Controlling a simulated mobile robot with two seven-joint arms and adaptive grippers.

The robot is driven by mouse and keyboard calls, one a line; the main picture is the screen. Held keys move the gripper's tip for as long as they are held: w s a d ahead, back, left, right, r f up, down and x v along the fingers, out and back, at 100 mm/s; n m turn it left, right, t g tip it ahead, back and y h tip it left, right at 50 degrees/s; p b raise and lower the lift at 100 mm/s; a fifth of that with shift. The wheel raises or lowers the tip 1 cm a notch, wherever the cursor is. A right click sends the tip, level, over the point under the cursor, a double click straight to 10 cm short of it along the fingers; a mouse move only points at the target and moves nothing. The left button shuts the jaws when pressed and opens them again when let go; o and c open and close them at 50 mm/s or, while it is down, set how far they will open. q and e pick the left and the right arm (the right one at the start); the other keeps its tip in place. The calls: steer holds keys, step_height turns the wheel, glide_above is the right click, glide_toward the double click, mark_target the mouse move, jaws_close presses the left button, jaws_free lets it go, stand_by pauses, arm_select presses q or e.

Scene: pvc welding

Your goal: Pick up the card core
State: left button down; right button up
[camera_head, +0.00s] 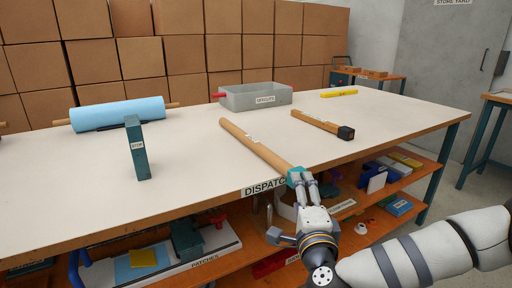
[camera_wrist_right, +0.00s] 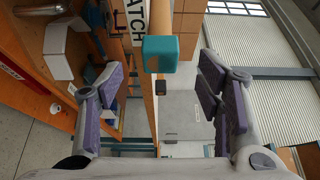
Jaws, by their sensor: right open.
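The card core (camera_head: 253,142) is a long brown tube lying slantwise on the pale table, its near end at the front edge above the "DISPATCH" label. A teal cap (camera_head: 295,176) covers that near end. My right gripper (camera_head: 304,182) is at this end and overlaps the cap in the head view. In the right wrist view the gripper (camera_wrist_right: 161,88) is open, with its fingers well apart. The teal cap (camera_wrist_right: 169,54) shows ahead between them, toward the top, with no finger visibly touching it. The tube behind the cap is mostly hidden there. My left gripper is not in view.
A grey bin (camera_head: 255,97) is at the back; a black-ended wooden bar (camera_head: 318,123) and yellow item (camera_head: 339,93) lie right. The shelf (camera_head: 240,262) below is cluttered.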

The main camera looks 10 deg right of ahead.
mark_target(281, 165)
steer(key=w, duration=0.3)
steer(key=w+d, duration=0.1)
steer(key=w, duration=0.4)
steer(key=shift+w+d, duration=0.2)
steer(key=shift+w, duration=0.1)
steer(key=c, duration=1.4)
